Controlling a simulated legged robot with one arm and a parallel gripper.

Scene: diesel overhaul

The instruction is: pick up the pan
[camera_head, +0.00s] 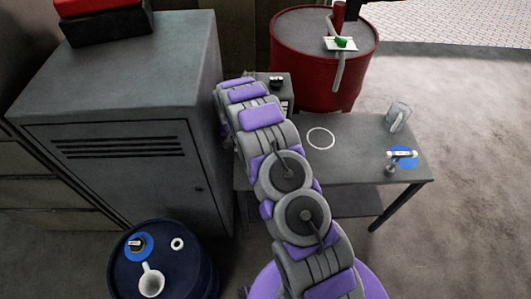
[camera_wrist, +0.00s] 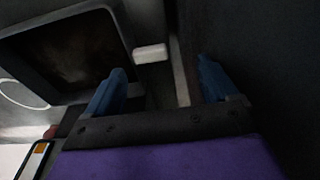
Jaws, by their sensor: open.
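In the wrist view, a dark rectangular tray with a raised grey rim (camera_wrist: 118,22) and a brown-stained inside lies at the upper left; it looks like the pan. A short pale grey block (camera_wrist: 151,53) is beside its right rim, and I cannot tell whether it is part of the pan. My gripper (camera_wrist: 160,78) has its two blue fingers wide apart with nothing between them. The left finger overlaps the tray's near right corner in the picture; contact is not clear. In the head view my arm hides the gripper, and I cannot make out the pan there.
A grey table (camera_head: 360,158) carries a white ring (camera_head: 321,138), a clear mug (camera_head: 398,116) and a small tool on a blue disc (camera_head: 405,162). A grey cabinet (camera_head: 115,105) stands close left of my arm. A red drum (camera_head: 305,70) is behind, a blue drum (camera_head: 195,270) in front.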

